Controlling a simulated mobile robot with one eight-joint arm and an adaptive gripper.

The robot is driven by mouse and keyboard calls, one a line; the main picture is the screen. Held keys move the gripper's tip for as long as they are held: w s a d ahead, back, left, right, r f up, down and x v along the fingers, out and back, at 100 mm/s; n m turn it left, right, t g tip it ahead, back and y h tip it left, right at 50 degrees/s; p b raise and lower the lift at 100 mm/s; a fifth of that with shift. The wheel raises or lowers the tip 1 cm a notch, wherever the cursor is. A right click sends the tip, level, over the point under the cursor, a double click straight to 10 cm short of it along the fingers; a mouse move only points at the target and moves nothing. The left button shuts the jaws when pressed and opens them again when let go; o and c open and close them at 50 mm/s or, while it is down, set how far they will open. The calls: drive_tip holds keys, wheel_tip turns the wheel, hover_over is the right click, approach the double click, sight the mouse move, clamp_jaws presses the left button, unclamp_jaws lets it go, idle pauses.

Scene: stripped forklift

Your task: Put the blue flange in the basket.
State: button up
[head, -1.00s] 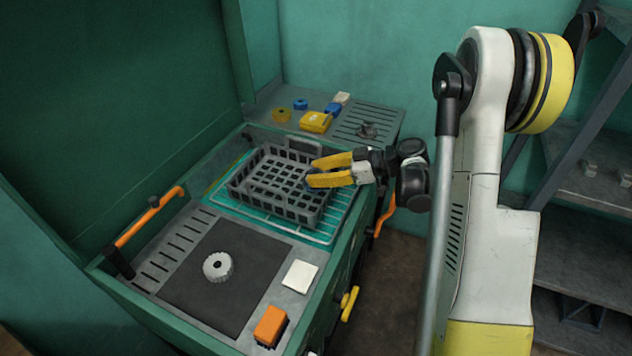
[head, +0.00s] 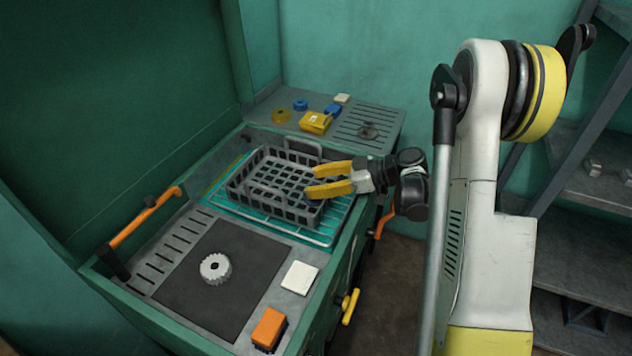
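The grey basket (head: 262,197) stands upright on the wire rack in the workbench. My gripper (head: 311,179) is at the basket's right side, its two yellow fingers apart and pointing left over the right part of the basket. I see nothing held between them. A small patch of blue shows at the basket just below the lower finger; it is too small and covered to tell its shape. A round blue ring-like part (head: 300,105) lies on the back ledge, apart from the gripper.
A grey gear (head: 215,268) lies on the dark front mat (head: 220,309). An orange-handled bar (head: 147,218) stands at the left edge.

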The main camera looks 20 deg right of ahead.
drive_tip(key=shift+r+p, duration=0.6)
drive_tip(key=shift+p, duration=0.05)
drive_tip(key=p+v, duration=0.3)
drive_tip(key=v, duration=0.9)
drive_tip(key=s+a+r+m+g+h, duration=0.1)
drive_tip(key=s+a+r+m+h, duration=0.1)
drive_tip(key=a+r+m+h, duration=0.3)
drive_tip(key=s+a+r+m+g, duration=0.1)
drive_tip(key=s+a+r, duration=0.15)
drive_tip(key=a, duration=0.35)
drive_tip(key=s+a+r+m+t+h, duration=0.1)
drive_tip(key=s+a+r+m+h, duration=0.2)
drive_tip(key=s, duration=1)
drive_tip(key=m+h, duration=0.2)
drive_tip(key=h, duration=0.1)
drive_tip(key=shift+s+r+t, duration=0.15)
drive_tip(key=shift+s+t, duration=0.1)
drive_tip(key=shift+t, duration=0.05)
drive_tip(key=shift+d, duration=0.15)
